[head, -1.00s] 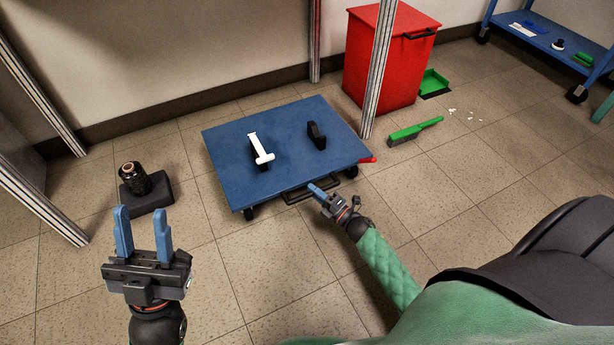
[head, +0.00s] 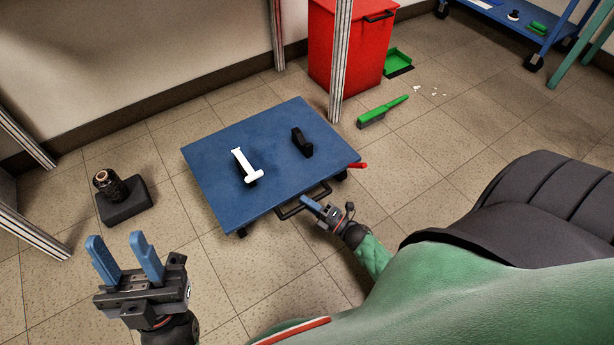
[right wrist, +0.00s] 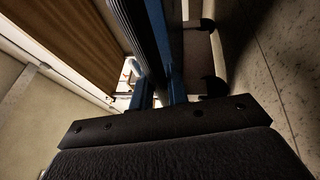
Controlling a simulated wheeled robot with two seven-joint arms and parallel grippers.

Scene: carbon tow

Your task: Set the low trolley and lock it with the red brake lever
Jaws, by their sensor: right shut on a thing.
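The low trolley (head: 225,170) is a flat blue platform on small dark wheels, in the middle of the head view. Its black handle (head: 289,212) sticks out from the near edge. My right gripper (head: 312,205) is shut on the handle; the exact grip is partly hidden. The red brake lever (head: 357,165) juts out at the trolley's right corner. A black block (head: 302,143) and a second dark one under a white T-shaped piece (head: 245,166) stand on the deck. My left gripper (head: 118,245) is open and empty, left of the trolley. The right wrist view is dark and close.
A black spool on a dark base (head: 125,203) stands left of the trolley. Metal posts (head: 340,60) rise behind and at the left. A red bin (head: 350,45), green dustpan (head: 398,61) and green brush (head: 382,112) are at the back right. Floor on the near side is clear.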

